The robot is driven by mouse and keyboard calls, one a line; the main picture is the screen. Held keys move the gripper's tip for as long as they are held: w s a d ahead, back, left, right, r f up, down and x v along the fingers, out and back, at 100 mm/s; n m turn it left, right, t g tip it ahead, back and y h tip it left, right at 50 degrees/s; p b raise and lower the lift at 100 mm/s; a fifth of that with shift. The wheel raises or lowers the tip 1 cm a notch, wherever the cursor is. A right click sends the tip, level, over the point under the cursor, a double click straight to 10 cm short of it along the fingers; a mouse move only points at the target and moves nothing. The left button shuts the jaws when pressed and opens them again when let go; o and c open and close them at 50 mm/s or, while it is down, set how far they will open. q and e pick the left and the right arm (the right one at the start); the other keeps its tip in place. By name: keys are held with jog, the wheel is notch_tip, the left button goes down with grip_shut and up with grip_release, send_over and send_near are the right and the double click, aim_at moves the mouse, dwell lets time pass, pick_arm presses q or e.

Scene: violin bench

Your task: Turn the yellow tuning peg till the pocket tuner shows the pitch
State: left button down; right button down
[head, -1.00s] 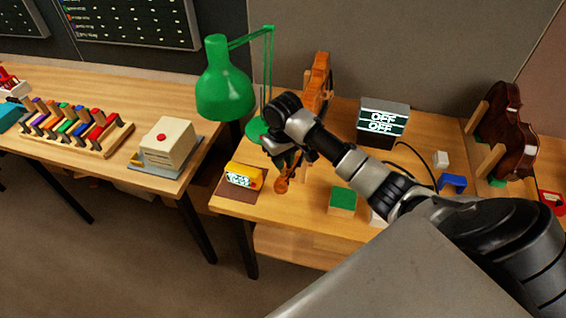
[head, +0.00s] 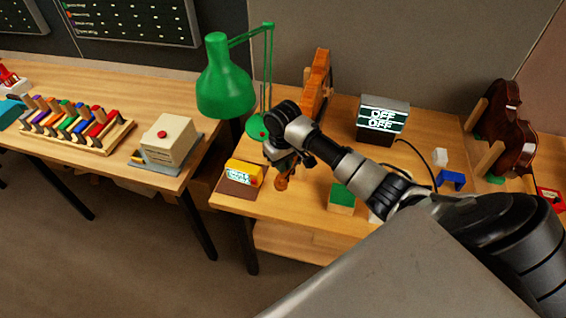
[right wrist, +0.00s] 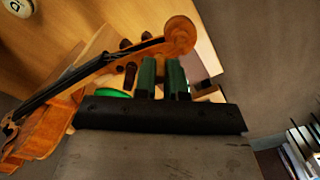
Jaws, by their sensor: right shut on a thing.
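The orange-brown violin (head: 317,82) is on the right bench, its scroll end toward me. In the right wrist view its scroll (right wrist: 180,35) and dark pegs (right wrist: 130,74) show beside my fingers. My right gripper (head: 284,166) is at this peg head; in the right wrist view its green fingertips (right wrist: 163,72) are close together, shut on a peg there. The yellow of the peg is hidden between the fingers. The yellow pocket tuner (head: 243,169) stands left of the scroll with a lit screen, its text too small to read. My left gripper is out of view.
A green lamp (head: 224,85) stands behind the gripper. A box reading OFF twice (head: 382,117), a green block (head: 342,195), a blue piece (head: 451,179) and a dark violin (head: 507,135) are to the right. A floor gap separates the left bench (head: 60,80).

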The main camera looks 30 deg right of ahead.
jog(key=m, duration=0.3)
jog(key=shift+a+m, duration=0.1)
jog(key=shift+m, duration=0.3)
jog(key=shift+w+r+m, duration=0.1)
jog(key=shift+m, duration=1.7)
jog(key=c, duration=1.5)
grip_release()
jog(key=shift+o, duration=0.2)
notch_tip(320, 180, up, 5)
jog(key=shift+r+b, duration=0.1)
jog(key=shift+b, duration=0.75)
jog(key=shift+r+p, duration=0.75)
jog(key=shift+r, duration=2.05)
